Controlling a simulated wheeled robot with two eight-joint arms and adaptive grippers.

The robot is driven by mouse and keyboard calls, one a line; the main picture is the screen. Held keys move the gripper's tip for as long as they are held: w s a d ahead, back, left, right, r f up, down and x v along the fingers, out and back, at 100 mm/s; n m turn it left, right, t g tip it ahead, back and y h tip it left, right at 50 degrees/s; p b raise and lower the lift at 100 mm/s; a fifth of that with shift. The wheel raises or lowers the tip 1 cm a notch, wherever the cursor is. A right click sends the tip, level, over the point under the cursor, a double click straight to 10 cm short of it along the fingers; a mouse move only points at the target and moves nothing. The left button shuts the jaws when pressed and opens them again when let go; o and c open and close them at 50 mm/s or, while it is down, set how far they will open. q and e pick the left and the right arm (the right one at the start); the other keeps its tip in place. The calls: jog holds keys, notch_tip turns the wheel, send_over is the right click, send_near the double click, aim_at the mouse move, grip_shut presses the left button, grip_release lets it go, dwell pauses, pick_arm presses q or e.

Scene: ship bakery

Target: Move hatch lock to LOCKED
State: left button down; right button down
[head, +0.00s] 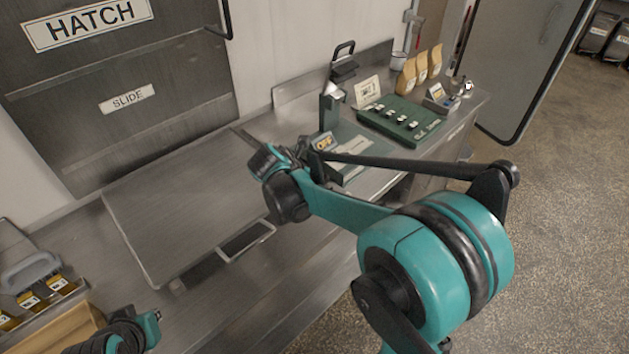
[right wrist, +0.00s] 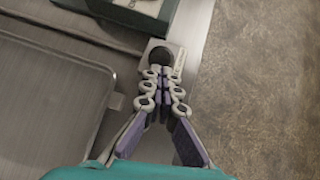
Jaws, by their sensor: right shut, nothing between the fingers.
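A dark grey hatch door (head: 130,70) with HATCH and SLIDE signs stands at the upper left of the head view. In the right wrist view a round black knob (right wrist: 160,56) sits on a pale metal plate by the counter's edge. A small label strip lies beside it. I cannot read its lettering or tell the lock's position. My right gripper (right wrist: 162,80) is shut and empty, its fingertips at or just above the knob; contact is unclear. In the head view my right arm hides this spot. Only part of my left arm shows at the bottom left, without fingers.
A green tray (head: 378,116) with small items sits on the steel counter (head: 180,160), with paper bags (head: 421,66) behind it. Open speckled floor lies to the right.

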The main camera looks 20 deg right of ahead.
jog(key=d+r+y+p, duration=0.1)
jog(key=p, duration=0.1)
jog(key=w+d+r+g+y+p, duration=0.1)
jog(key=d, duration=0.1)
jog(key=shift+d+r+y+p, duration=0.1)
jog(key=shift+d+y+p, duration=0.05)
jog(key=shift+y+p, duration=0.2)
jog(key=w+d+g+y+p, duration=0.1)
jog(key=w+d+y+p, duration=0.1)
jog(key=d+y, duration=0.3)
jog(key=shift+w+d+f+g+p, duration=0.2)
jog(key=shift+w+d+g+p, duration=0.15)
jog(key=shift+d, duration=0.8)
